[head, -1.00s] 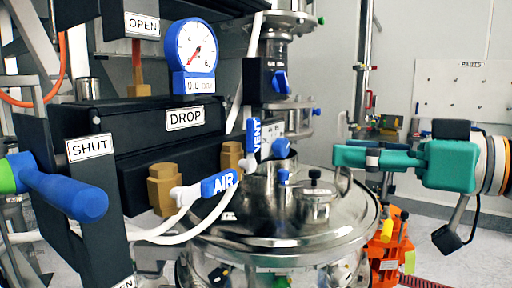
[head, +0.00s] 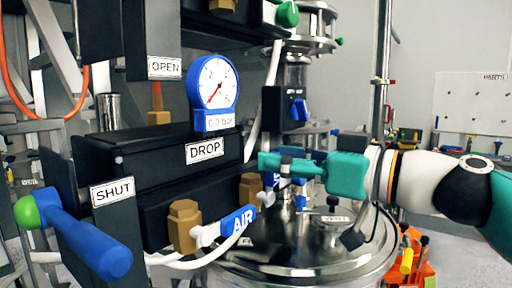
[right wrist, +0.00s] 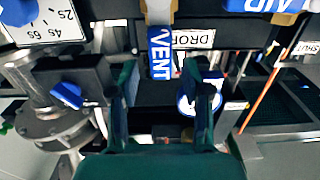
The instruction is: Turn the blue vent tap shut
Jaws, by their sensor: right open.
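The blue vent tap, with white VENT lettering, shows in the right wrist view (right wrist: 160,45), its handle lying along the picture's vertical. In the head view it is mostly hidden behind my right gripper, and only a bit of blue (head: 271,180) shows below the fingers. My right gripper (head: 270,163) is teal and comes in from the right. In the right wrist view its two fingers (right wrist: 168,85) are spread apart, with the handle's lower end ahead of the gap between them. I cannot tell whether they touch it. My left gripper is not in view.
The blue AIR tap (head: 238,221) is close below and left of the right gripper. A pressure gauge (head: 212,85) stands above the black DROP box (head: 150,160). A blue lever (head: 85,240) is at the left. The steel vessel lid (head: 300,255) lies beneath.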

